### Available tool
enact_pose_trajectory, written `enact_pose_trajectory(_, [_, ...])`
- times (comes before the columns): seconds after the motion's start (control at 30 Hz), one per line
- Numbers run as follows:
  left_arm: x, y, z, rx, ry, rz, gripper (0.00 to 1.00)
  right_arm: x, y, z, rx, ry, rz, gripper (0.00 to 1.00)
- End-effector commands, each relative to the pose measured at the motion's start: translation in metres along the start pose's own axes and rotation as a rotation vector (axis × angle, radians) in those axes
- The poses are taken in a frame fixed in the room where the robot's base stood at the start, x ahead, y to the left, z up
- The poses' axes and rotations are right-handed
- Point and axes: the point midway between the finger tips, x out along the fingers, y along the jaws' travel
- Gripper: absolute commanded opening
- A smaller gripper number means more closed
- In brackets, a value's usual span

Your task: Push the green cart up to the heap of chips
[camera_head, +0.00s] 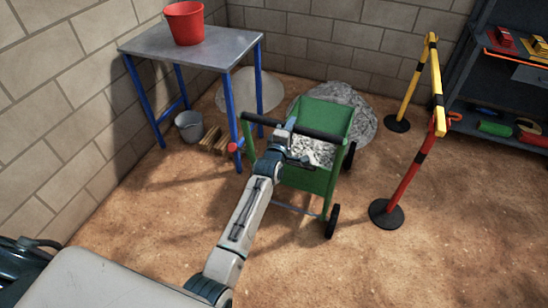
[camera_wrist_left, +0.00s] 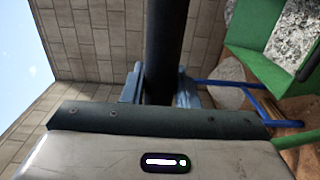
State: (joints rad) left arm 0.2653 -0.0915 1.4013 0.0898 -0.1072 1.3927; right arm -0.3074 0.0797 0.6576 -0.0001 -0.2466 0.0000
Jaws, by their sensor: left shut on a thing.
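The green cart (camera_head: 327,120) stands upright on its wheels in the middle of the head view, with grey chips (camera_head: 308,151) inside its tray. Its black handle bar (camera_head: 320,134) runs across the near side. My left gripper (camera_head: 290,127) is shut on this bar, left of its middle. In the left wrist view the fingers (camera_wrist_left: 160,92) sit on both sides of the dark bar (camera_wrist_left: 166,35), and the green tray (camera_wrist_left: 250,62) shows at the right. The grey heap of chips (camera_head: 363,115) lies just behind the cart, which partly hides it. My right gripper is out of view.
A blue-legged table (camera_head: 225,50) with a red bucket (camera_head: 184,23) stands left. A metal bucket (camera_head: 188,126) and a pale heap (camera_head: 237,92) are near it. Yellow (camera_head: 417,80) and red (camera_head: 408,175) barrier posts stand right, before a shelf (camera_head: 480,75). Floor between cart and posts is clear.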

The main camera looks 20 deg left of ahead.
Motion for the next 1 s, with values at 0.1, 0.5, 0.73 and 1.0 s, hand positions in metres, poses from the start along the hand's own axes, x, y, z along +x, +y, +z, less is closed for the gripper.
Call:
enact_pose_trajectory(0.1, [0.001,-0.001,0.000,-0.001,-0.001,-0.002,0.29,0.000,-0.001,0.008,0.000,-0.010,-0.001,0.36])
enact_pose_trajectory(0.5, [0.001,0.004,0.000,-0.001,0.000,0.007,0.51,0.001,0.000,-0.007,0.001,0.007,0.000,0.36])
enact_pose_trajectory(0.73, [-0.002,0.005,0.000,0.000,0.000,0.008,0.51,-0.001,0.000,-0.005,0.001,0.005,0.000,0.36])
enact_pose_trajectory(1.0, [-0.040,0.004,0.000,-0.001,0.001,0.007,0.51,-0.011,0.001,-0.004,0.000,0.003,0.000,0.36])
